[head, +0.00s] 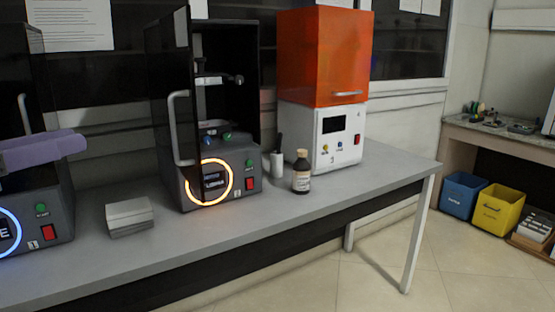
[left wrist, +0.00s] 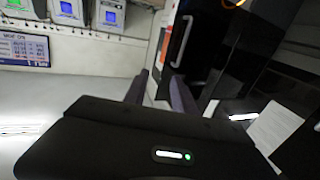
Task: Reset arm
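My left gripper (head: 45,152) comes in at the left edge of the head view, with purple fingers in front of the leftmost machine. In the left wrist view its two purple fingers (left wrist: 158,94) stand apart with a gap between them, and nothing shows held there. The gripper's black body fills the lower part of that view. My right gripper is in neither view.
A grey bench (head: 260,222) carries a dark machine with its door open (head: 222,186), a white machine with an orange cover (head: 325,58), a brown bottle (head: 301,172) and a small grey box (head: 130,215). Blue (head: 463,193) and yellow (head: 497,213) bins stand at right. Floor in front is clear.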

